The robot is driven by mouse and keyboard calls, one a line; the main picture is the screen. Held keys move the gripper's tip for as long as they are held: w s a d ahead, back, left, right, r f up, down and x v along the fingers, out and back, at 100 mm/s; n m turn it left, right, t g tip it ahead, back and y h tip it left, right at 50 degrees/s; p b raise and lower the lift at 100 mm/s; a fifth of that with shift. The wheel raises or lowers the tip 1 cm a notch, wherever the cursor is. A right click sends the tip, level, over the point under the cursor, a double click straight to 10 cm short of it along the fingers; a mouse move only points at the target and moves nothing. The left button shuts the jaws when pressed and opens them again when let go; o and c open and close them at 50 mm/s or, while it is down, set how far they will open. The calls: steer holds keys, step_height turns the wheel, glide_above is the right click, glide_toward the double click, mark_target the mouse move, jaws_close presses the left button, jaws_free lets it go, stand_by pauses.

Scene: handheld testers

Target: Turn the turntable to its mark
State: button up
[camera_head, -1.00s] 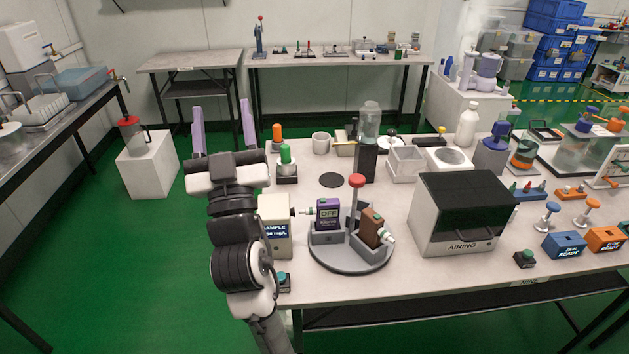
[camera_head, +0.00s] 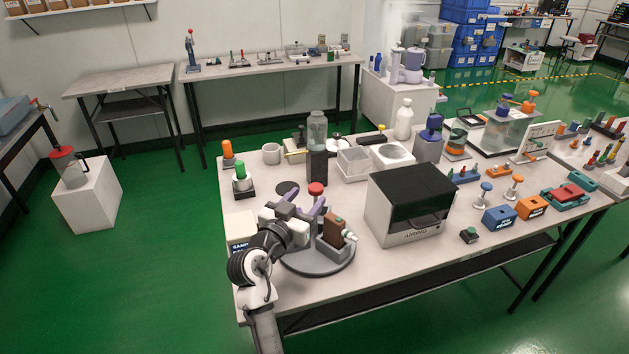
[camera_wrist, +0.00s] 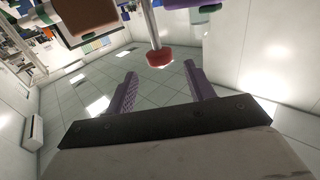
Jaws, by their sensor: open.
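The turntable (camera_head: 318,268) is a grey round plate near the table's front edge. It bears a brown block (camera_head: 336,229) in a grey holder and a central post topped by a red knob (camera_head: 316,188). My gripper (camera_head: 303,199) is over the turntable's left part, its two purple fingers apart and empty, pointing toward the post. In the wrist view the red knob (camera_wrist: 159,58) on its metal post lies just beyond the gap between the open fingertips (camera_wrist: 160,70). The purple block is hidden behind my gripper in the head view. I cannot make out the mark.
A black-topped box labelled AIRING (camera_head: 408,210) stands close to the turntable's right. A sample box (camera_head: 240,235) is left, partly behind my arm. A dark stand with a glass jar (camera_head: 317,130) and a green-topped button (camera_head: 241,178) stand behind.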

mark_target(312, 191)
steer(key=p+x, duration=0.1)
steer(key=x, duration=0.5)
steer(key=shift+p, duration=0.3)
steer(key=shift+c, duration=0.3)
jaws_close()
